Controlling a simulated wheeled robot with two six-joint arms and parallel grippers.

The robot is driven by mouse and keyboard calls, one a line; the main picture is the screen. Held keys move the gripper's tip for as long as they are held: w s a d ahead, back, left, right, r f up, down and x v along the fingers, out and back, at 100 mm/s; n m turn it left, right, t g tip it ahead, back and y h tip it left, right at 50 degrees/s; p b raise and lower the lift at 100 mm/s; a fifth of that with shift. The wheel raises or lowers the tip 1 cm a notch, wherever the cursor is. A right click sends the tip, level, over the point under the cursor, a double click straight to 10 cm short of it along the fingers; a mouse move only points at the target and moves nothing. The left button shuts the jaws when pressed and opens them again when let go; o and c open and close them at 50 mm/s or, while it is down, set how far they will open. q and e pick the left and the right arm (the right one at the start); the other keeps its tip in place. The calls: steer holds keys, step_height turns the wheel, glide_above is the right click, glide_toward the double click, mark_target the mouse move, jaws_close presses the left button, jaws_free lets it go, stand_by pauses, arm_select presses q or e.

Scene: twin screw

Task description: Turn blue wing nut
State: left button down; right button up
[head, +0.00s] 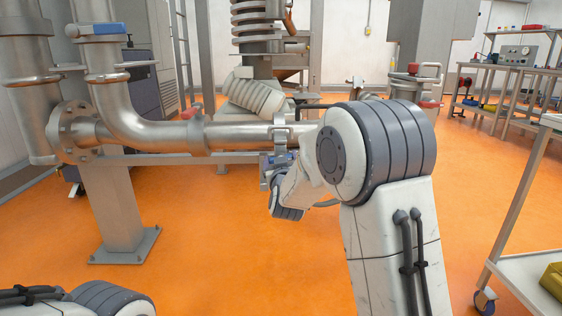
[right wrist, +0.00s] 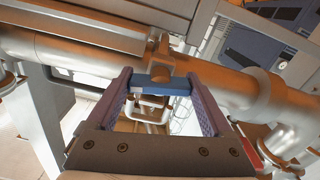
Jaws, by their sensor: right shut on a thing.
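The blue wing nut (right wrist: 168,85) is a flat blue bar on a clamp around a steel pipe, near the middle of the right wrist view. My right gripper (right wrist: 160,76) is shut on it, with one purple-grey ribbed finger at each end of the bar. In the head view my right gripper (head: 272,172) is at the pipe clamp (head: 281,130), just below the pipe. My own forearm partly hides it there. My left gripper is out of view; only part of the left arm shows at the bottom left.
The horizontal steel pipe (head: 240,136) runs left to a flange and vertical pipes. A grey support post (head: 113,205) stands below. A white cart (head: 522,272) is at the right. The orange floor in front is clear.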

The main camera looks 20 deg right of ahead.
steer(key=shift+m, duration=1.1)
steer(key=shift+f, duration=0.1)
steer(key=o, duration=1.1)
steer(key=shift+o, duration=0.2)
steer(key=shift+s, duration=0.1)
steer(key=p+v, duration=0.2)
steer(key=v, duration=0.8)
steer(key=shift+s+p, duration=0.2)
steer(key=shift+p, duration=0.2)
steer(key=shift+a, duration=0.1)
